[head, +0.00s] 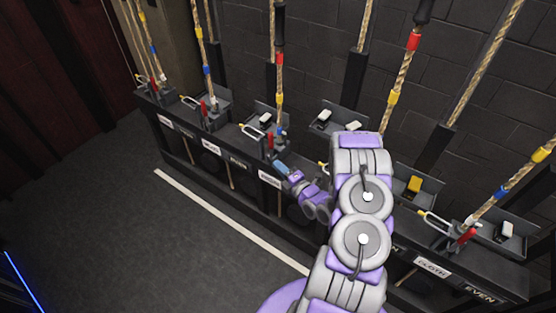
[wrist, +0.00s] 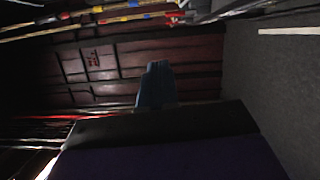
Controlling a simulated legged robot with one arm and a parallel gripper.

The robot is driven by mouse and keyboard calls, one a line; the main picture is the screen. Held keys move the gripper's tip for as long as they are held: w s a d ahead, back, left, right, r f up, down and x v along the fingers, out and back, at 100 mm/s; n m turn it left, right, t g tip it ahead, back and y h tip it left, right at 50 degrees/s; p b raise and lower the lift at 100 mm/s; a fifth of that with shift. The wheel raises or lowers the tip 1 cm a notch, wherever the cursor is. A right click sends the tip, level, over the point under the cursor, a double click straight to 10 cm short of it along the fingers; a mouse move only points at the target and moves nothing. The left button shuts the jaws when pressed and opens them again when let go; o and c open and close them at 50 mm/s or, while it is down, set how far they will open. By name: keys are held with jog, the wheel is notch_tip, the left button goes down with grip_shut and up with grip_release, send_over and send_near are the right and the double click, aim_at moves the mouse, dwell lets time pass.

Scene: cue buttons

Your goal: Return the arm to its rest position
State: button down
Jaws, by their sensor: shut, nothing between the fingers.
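My arm, purple and grey, reaches up from the bottom of the head view, and its end points left toward the black rail. My gripper (head: 283,170) has bluish fingertips and is shut with nothing in it. It is in front of or just over the rail's front edge, near a white label; I cannot tell whether it touches. In the wrist view the blue fingers (wrist: 155,86) are together, with a dark red panelled wall behind them. Part of the rail is hidden behind my arm.
The black rail (head: 228,158) carries ropes, red-handled levers, and small trays with white or yellow buttons, such as a yellow button (head: 414,186). A dark brick wall (head: 330,50) stands behind. The grey floor (head: 130,220) at left is clear, with a white line (head: 225,218).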

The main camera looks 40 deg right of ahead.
jog(key=shift+s+a+r, duration=0.1)
jog(key=shift+s+a, duration=0.2)
jog(key=shift+a, duration=0.1)
jog(key=shift+w+d, duration=0.1)
jog(key=shift+d, duration=0.05)
notch_tip(320, 180, up, 8)
jog(key=w+m+g+h, duration=0.25)
jog(key=m+g, duration=0.25)
jog(key=g, duration=0.3)
jog(key=s+a+r+m+g+h, duration=0.2)
jog(key=s+a+r+m+g, duration=0.3)
jog(key=s+r, duration=0.3)
jog(key=s+a+r+m+g+y, duration=0.2)
jog(key=s+a+r+m+g, duration=0.1)
jog(key=s+a, duration=0.8)
jog(key=s+a+r+m+g+y, duration=0.2)
jog(key=s+a+r+m+g, duration=0.2)
jog(key=s+a, duration=0.6)
jog(key=s+r+m, duration=0.2)
jog(key=s+r, duration=0.1)
jog(key=s, duration=0.5)
jog(key=shift+s+a, duration=0.25)
jog(key=shift+a, duration=0.15)
